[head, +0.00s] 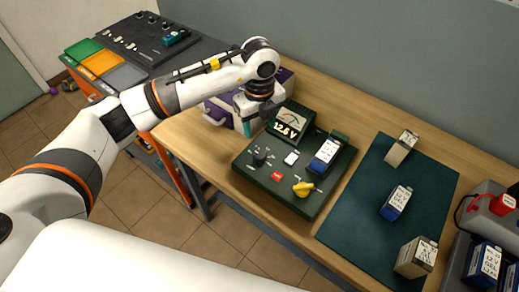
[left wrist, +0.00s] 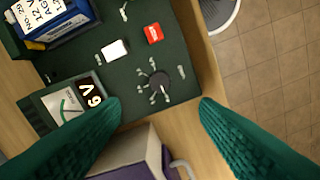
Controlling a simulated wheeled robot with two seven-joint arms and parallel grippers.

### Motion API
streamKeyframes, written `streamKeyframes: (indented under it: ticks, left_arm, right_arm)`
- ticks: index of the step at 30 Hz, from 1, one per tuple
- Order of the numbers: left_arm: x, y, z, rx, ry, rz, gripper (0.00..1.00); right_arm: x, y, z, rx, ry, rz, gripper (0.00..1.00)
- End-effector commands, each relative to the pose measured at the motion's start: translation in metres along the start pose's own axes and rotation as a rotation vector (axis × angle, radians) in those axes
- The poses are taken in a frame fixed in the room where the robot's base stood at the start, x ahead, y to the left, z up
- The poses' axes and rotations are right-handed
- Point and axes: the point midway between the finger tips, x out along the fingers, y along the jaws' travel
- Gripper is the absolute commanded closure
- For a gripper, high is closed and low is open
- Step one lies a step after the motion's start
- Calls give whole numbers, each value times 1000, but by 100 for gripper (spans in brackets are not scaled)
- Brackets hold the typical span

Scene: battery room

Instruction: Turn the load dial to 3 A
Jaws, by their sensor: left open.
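The dial's exact setting is too small to read. My left gripper (head: 249,113) is open and empty, behind the dial near the box's back left corner. In the left wrist view its green fingers (left wrist: 160,104) spread either side below the dial, not touching it. My right gripper is not in view.
The box also carries a red button (head: 277,176), a white button (head: 291,158), a yellow knob (head: 302,189) and a blue battery (head: 325,154). A purple case (head: 217,114) stands close behind my left gripper. A dark mat (head: 350,222) with 3 batteries lies right.

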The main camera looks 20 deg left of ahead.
Motion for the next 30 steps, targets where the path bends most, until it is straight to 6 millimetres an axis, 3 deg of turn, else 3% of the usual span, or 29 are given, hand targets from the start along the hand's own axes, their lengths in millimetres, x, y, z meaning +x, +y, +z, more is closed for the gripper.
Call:
streamKeyframes:
  ticks: [5,18,24,30]
  left_arm:
    - [20,-2,1,-1,-1,-7,44]
    - [101,0,2,2,-4,-2,44]
    - [116,0,1,2,-3,-1,44]
    - [118,0,1,3,-2,0,44]
  right_arm:
    - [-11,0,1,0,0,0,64]
    - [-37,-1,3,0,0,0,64]
    - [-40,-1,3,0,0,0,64]
    - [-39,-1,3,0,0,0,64]
